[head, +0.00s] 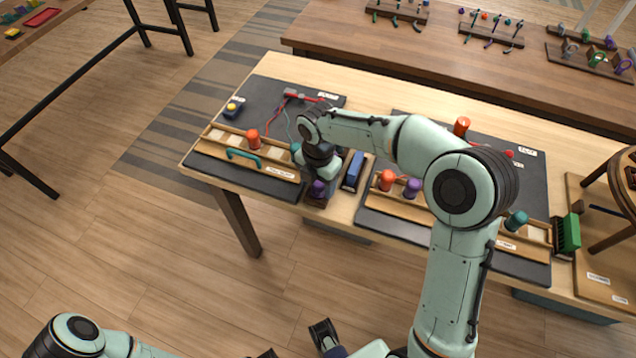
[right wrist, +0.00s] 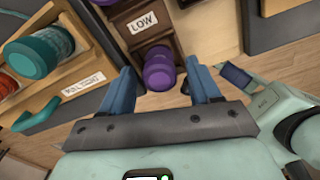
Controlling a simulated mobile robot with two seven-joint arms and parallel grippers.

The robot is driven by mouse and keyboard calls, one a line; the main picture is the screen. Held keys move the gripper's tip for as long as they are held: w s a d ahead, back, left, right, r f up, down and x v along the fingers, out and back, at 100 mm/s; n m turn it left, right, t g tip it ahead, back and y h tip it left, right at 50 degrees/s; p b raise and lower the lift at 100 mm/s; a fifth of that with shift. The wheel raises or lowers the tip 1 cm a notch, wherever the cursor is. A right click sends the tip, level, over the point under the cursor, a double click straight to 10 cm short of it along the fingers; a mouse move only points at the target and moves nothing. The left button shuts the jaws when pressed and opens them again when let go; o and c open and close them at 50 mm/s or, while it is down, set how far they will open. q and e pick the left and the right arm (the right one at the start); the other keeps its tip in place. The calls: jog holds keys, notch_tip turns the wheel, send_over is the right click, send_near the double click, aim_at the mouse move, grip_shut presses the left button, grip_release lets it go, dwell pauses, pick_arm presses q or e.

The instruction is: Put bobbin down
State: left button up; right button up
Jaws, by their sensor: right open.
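A purple bobbin (head: 318,188) stands at the near table edge, by the small wooden stand (right wrist: 149,22) labelled LOW. In the right wrist view the purple bobbin (right wrist: 159,68) is at the stand's near end, between the fingers. My right gripper (right wrist: 164,88) is open, one blue finger on each side of it; whether they touch it is unclear. In the head view my right gripper (head: 318,172) is partly hidden by its own wrist. My left arm (head: 75,335) is low at the left; its jaws are not clear.
A left wooden tray (head: 225,150) holds an orange bobbin (head: 253,135) and a teal bobbin (right wrist: 40,52). A blue block (head: 353,170) stands right of the gripper. The right tray holds orange (head: 387,178), purple (head: 412,187) and teal (head: 517,218) bobbins. Open floor lies before the table.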

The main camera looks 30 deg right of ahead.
aim_at(318, 183)
pick_arm(q)
jog(key=shift+w+r+p, duration=0.15)
jog(key=shift+r+p, duration=0.3)
jog(key=shift+r, duration=0.05)
jog(key=shift+w+r+p, duration=0.15)
jog(key=shift+r+p, duration=0.3)
jog(key=shift+r, duration=0.05)
pick_arm(e)
notch_tip(318, 183, up, 12)
jog(key=shift+f, duration=0.15)
pick_arm(q)
jog(key=shift+s, duration=0.1)
pick_arm(e)
jog(key=shift+f, duration=0.1)
